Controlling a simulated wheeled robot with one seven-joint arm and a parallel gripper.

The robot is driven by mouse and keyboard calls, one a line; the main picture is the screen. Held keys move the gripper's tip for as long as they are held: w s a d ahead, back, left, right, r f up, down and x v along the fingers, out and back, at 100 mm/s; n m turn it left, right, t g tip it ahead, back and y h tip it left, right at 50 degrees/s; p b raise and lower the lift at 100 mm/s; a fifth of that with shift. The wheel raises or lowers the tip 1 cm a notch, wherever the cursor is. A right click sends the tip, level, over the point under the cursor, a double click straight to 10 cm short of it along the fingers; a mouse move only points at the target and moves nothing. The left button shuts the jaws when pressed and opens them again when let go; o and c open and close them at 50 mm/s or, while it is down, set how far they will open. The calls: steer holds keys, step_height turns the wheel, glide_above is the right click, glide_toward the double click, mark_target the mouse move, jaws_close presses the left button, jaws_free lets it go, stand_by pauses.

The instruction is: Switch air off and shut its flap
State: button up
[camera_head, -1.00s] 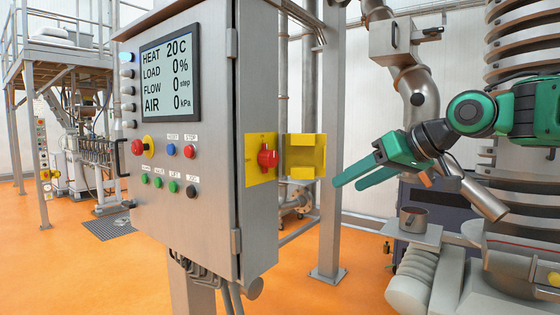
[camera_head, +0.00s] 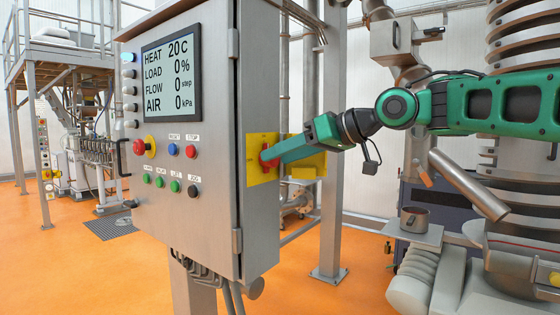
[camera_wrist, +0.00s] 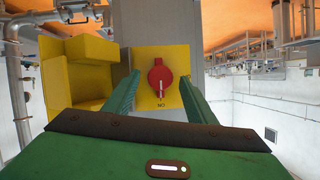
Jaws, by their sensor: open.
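A red rotary switch (camera_wrist: 160,78) sits on a yellow plate (camera_wrist: 172,53) on the side of the grey control cabinet (camera_head: 258,215). The yellow flap (camera_head: 308,166) stands open beside the plate; it shows at the left in the wrist view (camera_wrist: 80,62). My gripper (camera_head: 268,158) is at the switch, its green fingers pointing at the plate. In the wrist view my gripper (camera_wrist: 160,88) is open, with one finger on each side of the switch. I cannot tell whether either finger touches it. The display (camera_head: 169,75) reads AIR 0 kPa.
The cabinet front carries several buttons and a red emergency knob (camera_head: 138,147). A grey post (camera_head: 332,220) stands just behind the flap. A mug (camera_head: 413,219) sits on a small shelf at the right. Orange floor is clear in front.

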steer(key=shift+x, duration=0.75)
steer(key=shift+c, duration=0.6)
steer(key=c, duration=0.9)
